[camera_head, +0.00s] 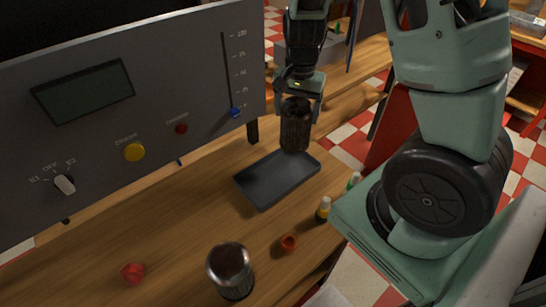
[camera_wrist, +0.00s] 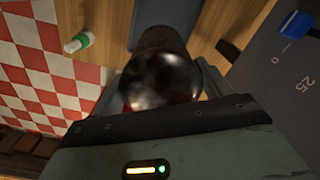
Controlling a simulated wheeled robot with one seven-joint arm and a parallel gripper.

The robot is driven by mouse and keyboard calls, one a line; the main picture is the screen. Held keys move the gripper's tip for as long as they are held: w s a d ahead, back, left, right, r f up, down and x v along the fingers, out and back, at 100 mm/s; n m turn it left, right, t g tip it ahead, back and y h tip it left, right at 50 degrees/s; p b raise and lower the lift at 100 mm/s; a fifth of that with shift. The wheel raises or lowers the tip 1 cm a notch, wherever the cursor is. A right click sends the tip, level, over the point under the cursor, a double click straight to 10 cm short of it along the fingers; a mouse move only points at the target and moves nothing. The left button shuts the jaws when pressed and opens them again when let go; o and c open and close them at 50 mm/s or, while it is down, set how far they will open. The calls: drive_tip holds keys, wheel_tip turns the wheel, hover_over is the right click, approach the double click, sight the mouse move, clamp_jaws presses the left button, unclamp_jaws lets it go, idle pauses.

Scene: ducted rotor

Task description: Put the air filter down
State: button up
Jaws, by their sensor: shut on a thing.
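The air filter is the dark brown ribbed cylinder (camera_head: 296,128) in the head view, roughly upright. My gripper (camera_head: 297,102) is shut on its upper part from above. In the wrist view the filter's glossy dark top (camera_wrist: 160,82) sits between my fingers. A flat dark tray (camera_head: 264,193) with a low rim lies on the wooden table, and the filter's lower end is over or just beyond its far right end. I cannot tell whether the filter touches anything below. In the wrist view, the tray (camera_wrist: 168,14) shows partly behind the filter.
A grey control panel (camera_head: 200,75) stands along the table's left side. The tray's bare part is empty.

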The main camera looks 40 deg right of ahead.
sight(295, 138)
wheel_tip(295, 138, down, 9)
drive_tip(key=shift+f, duration=0.2)
idle(0.4)
drive_tip(key=o, duration=1)
drive_tip(key=shift+f, duration=0.1)
drive_tip(key=shift+c, duration=0.2)
